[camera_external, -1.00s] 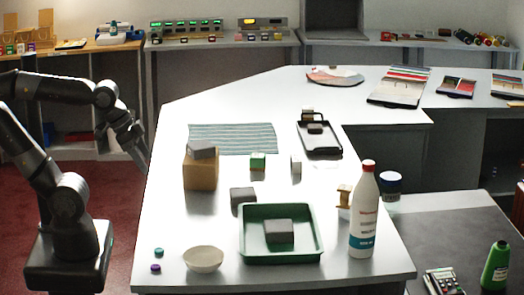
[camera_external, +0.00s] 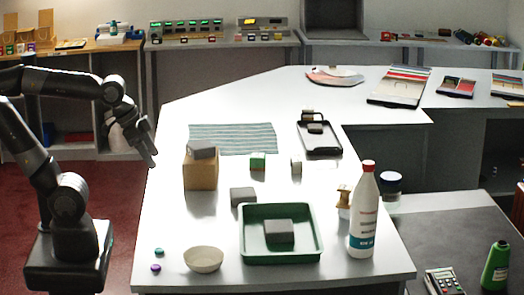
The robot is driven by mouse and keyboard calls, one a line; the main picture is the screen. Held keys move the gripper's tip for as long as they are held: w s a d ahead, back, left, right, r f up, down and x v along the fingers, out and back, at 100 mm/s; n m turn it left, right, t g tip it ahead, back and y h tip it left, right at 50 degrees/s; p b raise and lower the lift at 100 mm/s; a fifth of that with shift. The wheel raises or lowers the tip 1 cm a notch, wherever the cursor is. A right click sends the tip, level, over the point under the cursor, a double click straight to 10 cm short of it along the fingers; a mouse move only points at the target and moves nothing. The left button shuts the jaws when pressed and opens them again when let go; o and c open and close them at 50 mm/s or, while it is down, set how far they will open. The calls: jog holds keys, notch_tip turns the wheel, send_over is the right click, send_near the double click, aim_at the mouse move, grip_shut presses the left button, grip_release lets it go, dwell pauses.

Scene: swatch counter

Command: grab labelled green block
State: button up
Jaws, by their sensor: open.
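A small green block (camera_external: 258,161) with a white, label-like side sits on the white counter, just in front of the striped cloth. My gripper (camera_external: 151,160) hangs at the counter's left edge, pointing down, well to the left of the green block and apart from it. It is open and holds nothing that I can see. The fingers are small and dark in this view.
A cardboard box (camera_external: 201,174) with a grey block on top stands between my gripper and the green block. Grey blocks, a green tray (camera_external: 244,255), a black tray (camera_external: 333,150), a white bottle (camera_external: 363,215) and a bowl (camera_external: 203,262) share the counter (camera_external: 165,215).

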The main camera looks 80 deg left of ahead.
jog(key=w+a+r, duration=0.3)
jog(key=w+a, duration=0.2)
jog(key=w, duration=0.5)
jog(key=m+g, duration=0.1)
jog(key=m, duration=0.1)
send_near(257, 155)
jog(key=shift+h, duration=0.4)
jog(key=x, duration=1)
jog(key=shift+w+a+f, duration=0.15)
jog(key=shift+a+f, duration=0.15)
jog(key=c, duration=1.1)
jog(key=shift+o, duration=0.2)
jog(key=shift+r, duration=0.15)
